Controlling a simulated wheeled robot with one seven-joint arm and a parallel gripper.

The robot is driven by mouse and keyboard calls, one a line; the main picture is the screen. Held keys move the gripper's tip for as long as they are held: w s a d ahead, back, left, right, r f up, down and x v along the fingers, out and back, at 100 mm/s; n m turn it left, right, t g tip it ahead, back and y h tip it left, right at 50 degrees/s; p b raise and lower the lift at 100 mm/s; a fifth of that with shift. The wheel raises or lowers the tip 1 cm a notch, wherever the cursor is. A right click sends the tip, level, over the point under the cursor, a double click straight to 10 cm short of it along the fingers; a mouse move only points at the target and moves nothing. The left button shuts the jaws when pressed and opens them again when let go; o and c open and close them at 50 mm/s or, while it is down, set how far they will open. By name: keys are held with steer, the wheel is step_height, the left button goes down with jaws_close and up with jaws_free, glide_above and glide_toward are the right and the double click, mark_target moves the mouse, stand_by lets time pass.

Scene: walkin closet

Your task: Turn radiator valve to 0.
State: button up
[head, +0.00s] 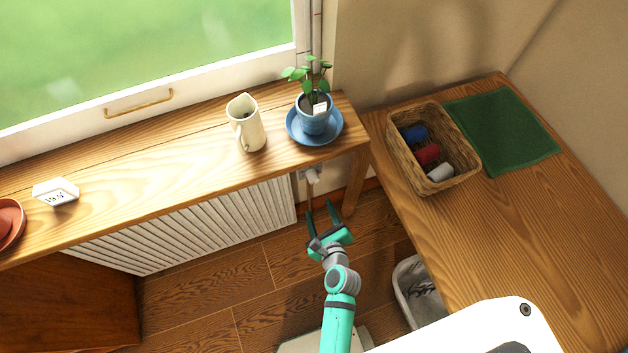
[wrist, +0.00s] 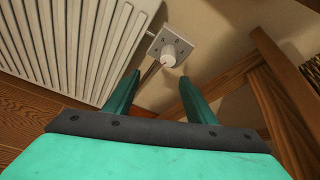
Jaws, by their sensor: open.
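The radiator valve is a white round knob (wrist: 169,57) in front of a pale square plate (wrist: 178,42) with small dark marks. In the head view the valve (head: 312,175) shows partly under the shelf, at the right end of the white ribbed radiator (head: 215,222). My gripper (head: 321,207) is open and empty, with its two green fingers pointing towards the valve. In the wrist view the knob appears just beyond the gap between the fingertips (wrist: 158,77), apart from them. The setting cannot be read.
A wooden shelf (head: 170,180) overhangs the radiator, with a potted plant (head: 314,115) and a cream jug (head: 247,125) above the valve. A wooden leg (head: 355,182) stands right of the valve. A wooden counter (head: 500,230) and a bin (head: 415,290) are further right.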

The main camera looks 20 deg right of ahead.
mark_target(314, 181)
steer(key=w+d+f+m, duration=0.1)
steer(key=w, duration=0.3)
steer(key=w+f+m, duration=0.1)
steer(key=w, duration=0.3)
steer(key=w+d+f+m, duration=0.1)
steer(key=w, duration=0.3)
steer(key=shift+w+d+f, duration=0.25)
steer(key=shift+w+d, duration=0.05)
steer(key=shift+w, duration=0.05)
steer(key=shift+f, duration=0.1)
steer(key=shift+c, duration=0.5)
steer(key=c, duration=0.9)
